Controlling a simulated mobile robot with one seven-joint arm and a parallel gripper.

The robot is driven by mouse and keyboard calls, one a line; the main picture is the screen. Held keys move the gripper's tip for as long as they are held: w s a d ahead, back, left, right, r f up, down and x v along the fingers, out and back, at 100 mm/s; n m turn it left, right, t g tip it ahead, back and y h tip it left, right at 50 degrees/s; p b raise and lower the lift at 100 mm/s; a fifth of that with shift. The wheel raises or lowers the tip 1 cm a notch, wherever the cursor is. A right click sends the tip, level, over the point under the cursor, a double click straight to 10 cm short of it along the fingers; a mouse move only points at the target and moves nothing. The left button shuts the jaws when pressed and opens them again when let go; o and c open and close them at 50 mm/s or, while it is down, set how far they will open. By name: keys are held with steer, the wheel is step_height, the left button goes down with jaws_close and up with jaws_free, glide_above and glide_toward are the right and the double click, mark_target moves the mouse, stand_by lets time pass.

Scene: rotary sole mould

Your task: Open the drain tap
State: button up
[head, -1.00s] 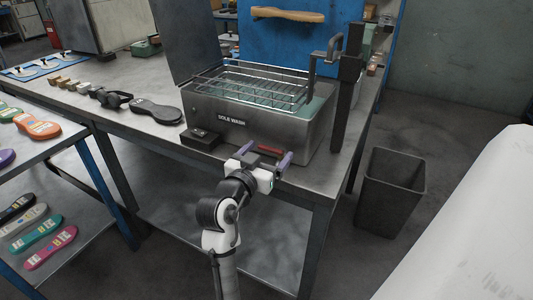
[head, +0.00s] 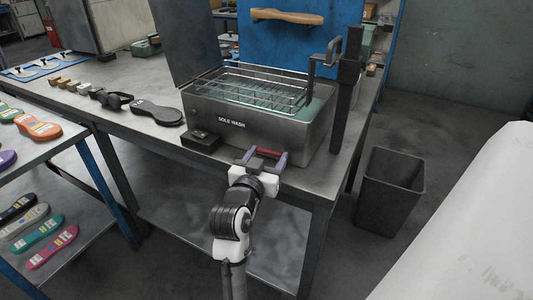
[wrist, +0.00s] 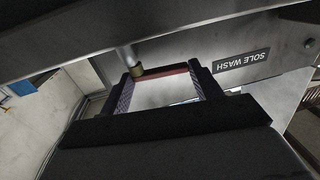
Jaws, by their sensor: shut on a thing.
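The drain tap has a red lever handle (head: 268,152) and sits low at the front of the steel sole wash tank (head: 240,125). In the wrist view the red handle (wrist: 168,71) spans between the fingertips, with a brass-coloured fitting (wrist: 136,71) and a pale pipe at its left end. My gripper (head: 267,157) is shut on the handle, one purple-padded finger at each end of it. The fingers also show in the wrist view (wrist: 161,80). The tap's outlet is not clearly visible.
A small black box (head: 201,141) stands on the bench left of the tap. A wire rack (head: 255,88) lies over the tank, with a dark post (head: 346,95) at its right. A grey bin (head: 391,190) stands on the floor at the right, with bare floor around it.

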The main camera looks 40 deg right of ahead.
mark_target(269, 154)
steer(key=n+t+y+p, duration=0.1)
steer(key=t, duration=0.1)
steer(key=s+n+t+y+p, duration=0.1)
steer(key=n+t+y, duration=0.1)
steer(key=shift+s, duration=0.15)
steer(key=n+t+y, duration=0.2)
steer(key=shift+s+y, duration=0.3)
steer(key=shift+y, duration=0.1)
steer(key=n+y+b, duration=0.1)
steer(key=n+t+y, duration=0.1)
steer(key=y, duration=0.1)
steer(key=s+n+t+y+b, duration=0.1)
steer(key=n+y, duration=0.1)
steer(key=shift+d+f+b, duration=0.15)
steer(key=shift+d+b, duration=0.1)
steer(key=shift+b, duration=0.1)
steer(key=shift+s+d+n+t+y+b, duration=0.15)
steer(key=shift+n+y+b, duration=0.25)
steer(key=shift+n+y, duration=0.55)
steer(key=shift+s+d+n+t+y+b, duration=0.15)
steer(key=shift+n+y+b, duration=0.3)
steer(key=shift+y, duration=0.95)
steer(key=shift+s+n+t+y+b, duration=0.1)
steer(key=shift+s+n+y+b, duration=0.15)
steer(key=shift+n+y, duration=0.75)
steer(key=shift+y, duration=0.35)
steer(key=o, duration=1)
steer(key=shift+w+r, duration=0.1)
steer(key=shift+r, duration=0.15)
